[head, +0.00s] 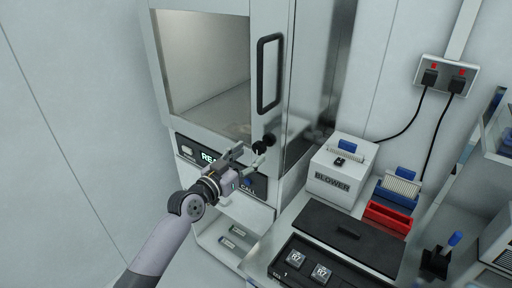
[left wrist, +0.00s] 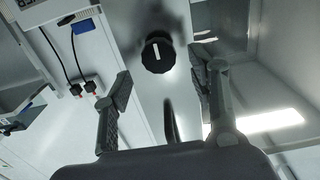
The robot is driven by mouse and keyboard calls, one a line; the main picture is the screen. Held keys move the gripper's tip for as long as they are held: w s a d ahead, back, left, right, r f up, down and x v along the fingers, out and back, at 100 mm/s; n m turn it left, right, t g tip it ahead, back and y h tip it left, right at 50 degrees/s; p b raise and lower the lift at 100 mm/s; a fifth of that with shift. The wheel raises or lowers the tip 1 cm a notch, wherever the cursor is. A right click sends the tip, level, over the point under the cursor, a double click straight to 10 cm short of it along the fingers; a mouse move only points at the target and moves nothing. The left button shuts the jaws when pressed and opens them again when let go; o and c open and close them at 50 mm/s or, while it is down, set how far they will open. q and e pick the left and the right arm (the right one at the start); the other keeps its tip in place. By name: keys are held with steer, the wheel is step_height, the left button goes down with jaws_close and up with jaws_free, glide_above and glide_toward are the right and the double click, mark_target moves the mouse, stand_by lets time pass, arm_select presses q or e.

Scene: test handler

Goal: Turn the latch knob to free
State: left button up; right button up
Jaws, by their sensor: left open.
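The latch knob is a small round black knob (head: 266,142) on the right part of the test handler's front, below the black door handle (head: 270,73). In the left wrist view the knob (left wrist: 157,52) shows a white mark, close to upright in the picture. My left gripper (head: 247,158) is just below and left of the knob in the head view. Its fingers are open, and in the left wrist view they (left wrist: 160,85) stand to either side, with the knob ahead between them. I see no contact with the knob. My right gripper is not in view.
A readout panel (head: 208,157) sits below the handler's window. The floor at left is clear.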

mark_target(257, 149)
arm_select(q)
steer(key=x, duration=0.3)
steer(key=shift+w+d, duration=0.35)
steer(key=shift+w, duration=0.1)
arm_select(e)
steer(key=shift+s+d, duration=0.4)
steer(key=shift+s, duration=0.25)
arm_select(q)
steer(key=shift+c, duration=0.5)
steer(key=c, duration=1)
steer(key=shift+c, duration=0.2)
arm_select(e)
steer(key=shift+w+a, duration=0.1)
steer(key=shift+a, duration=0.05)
